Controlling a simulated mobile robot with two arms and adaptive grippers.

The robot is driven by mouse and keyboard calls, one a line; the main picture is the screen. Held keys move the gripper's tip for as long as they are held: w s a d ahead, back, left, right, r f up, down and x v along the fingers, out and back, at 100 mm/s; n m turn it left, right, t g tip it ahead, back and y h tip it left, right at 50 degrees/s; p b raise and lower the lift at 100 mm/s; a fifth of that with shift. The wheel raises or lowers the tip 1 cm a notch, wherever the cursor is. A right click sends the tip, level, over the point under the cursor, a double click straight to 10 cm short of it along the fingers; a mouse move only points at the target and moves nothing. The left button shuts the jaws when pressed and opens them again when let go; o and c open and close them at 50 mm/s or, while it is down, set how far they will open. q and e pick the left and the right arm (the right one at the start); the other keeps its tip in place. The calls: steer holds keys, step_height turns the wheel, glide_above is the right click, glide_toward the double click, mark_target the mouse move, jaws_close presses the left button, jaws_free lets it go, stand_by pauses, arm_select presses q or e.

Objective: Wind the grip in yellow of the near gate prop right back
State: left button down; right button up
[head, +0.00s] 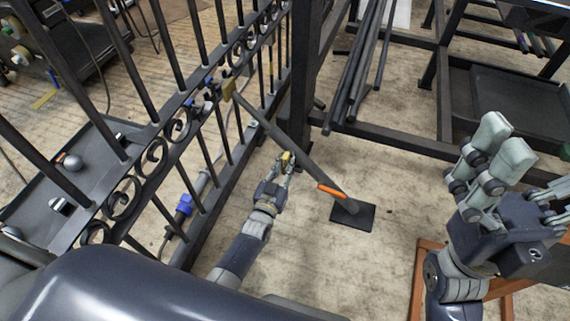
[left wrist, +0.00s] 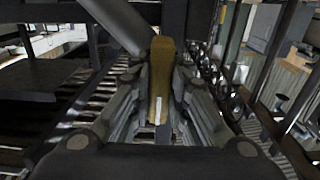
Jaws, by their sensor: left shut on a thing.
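The near gate prop (head: 296,144) is a grey tube slanting from a yellow bracket (head: 229,88) on the gate down to a dark floor plate (head: 352,214). Its yellow grip (head: 287,156) sticks out at the tube's middle, and an orange grip (head: 331,190) sits lower down. My left gripper (head: 284,163) is shut on the yellow grip; in the left wrist view the yellow grip (left wrist: 161,75) stands between both fingers, beside the grey tube (left wrist: 116,22). The fingers partly hide it. My right gripper (head: 528,165) is raised at the right, open and empty, away from the prop.
The dark scroll gate (head: 160,150) runs along the left of the prop. A steel rack (head: 400,150) with long bars stands behind at the right. An orange frame (head: 425,270) is below my right arm. Bare floor lies around the plate.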

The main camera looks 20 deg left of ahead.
arm_select(q)
steer(key=c, duration=1.5)
jaws_free()
steer(key=shift+s, duration=0.1)
steer(key=s, duration=1.2)
steer(key=shift+a, duration=0.25)
